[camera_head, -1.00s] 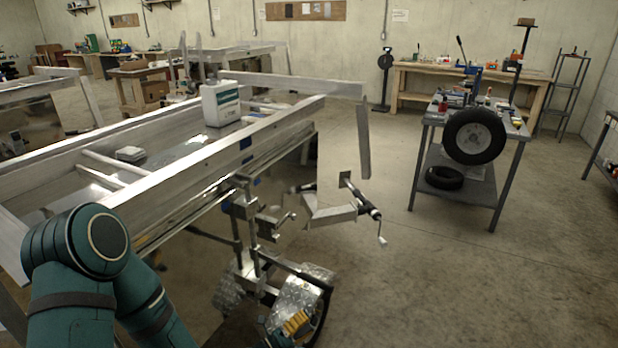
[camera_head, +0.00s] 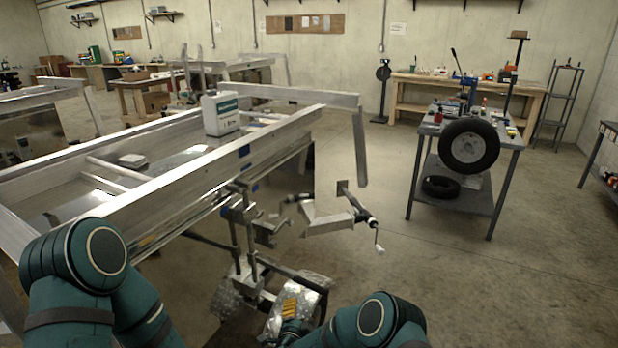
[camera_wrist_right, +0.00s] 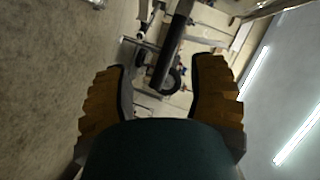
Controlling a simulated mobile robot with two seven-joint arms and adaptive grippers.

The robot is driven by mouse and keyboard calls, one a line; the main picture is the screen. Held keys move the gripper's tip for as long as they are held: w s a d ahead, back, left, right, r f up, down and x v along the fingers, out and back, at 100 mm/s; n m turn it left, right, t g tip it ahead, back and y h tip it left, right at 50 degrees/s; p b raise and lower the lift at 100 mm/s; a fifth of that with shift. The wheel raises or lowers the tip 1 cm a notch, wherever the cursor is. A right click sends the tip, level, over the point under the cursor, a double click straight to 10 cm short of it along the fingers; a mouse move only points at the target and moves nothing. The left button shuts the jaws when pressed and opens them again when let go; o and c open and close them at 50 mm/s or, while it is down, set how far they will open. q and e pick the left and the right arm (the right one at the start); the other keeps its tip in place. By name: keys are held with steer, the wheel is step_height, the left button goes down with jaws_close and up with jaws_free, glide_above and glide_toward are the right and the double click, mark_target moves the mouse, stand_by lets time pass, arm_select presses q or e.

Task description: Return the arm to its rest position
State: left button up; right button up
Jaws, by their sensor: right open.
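My right arm (camera_head: 375,322) comes in at the bottom of the head view. Its gripper (camera_head: 290,308) shows as yellow finger pads in front of shiny tread-plate metal, low in the middle. In the right wrist view the gripper (camera_wrist_right: 165,68) has its two ribbed yellow fingers spread wide with nothing between them. Beyond them lie a dark bar, a small wheel and bare floor, seen at a steep tilt. My left arm (camera_head: 75,262) is bent at the lower left of the head view. Its gripper is out of view.
An aluminium trailer frame (camera_head: 185,185) fills the left, carrying a white jug (camera_head: 221,114). A jack with a crank (camera_head: 360,216) stands out from its near end. A grey cart (camera_head: 465,200) with a mounted tire (camera_head: 468,146) stands right. The floor between is clear.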

steer(key=s+d+n+g+y, duration=0.2)
steer(key=s+d+n+g, duration=0.2)
steer(key=s, duration=0.7)
steer(key=s+d+r+n+g+y, duration=0.1)
steer(key=s+d+n+g, duration=0.3)
steer(key=s, duration=0.8)
steer(key=s+d+n+g+y, duration=0.2)
steer(key=s+d+n+g, duration=0.2)
steer(key=s, duration=0.7)
steer(key=shift+s+d+r+n+g+y, duration=0.3)
steer(key=shift+s+d+g, duration=0.1)
steer(key=shift+d+g, duration=0.45)
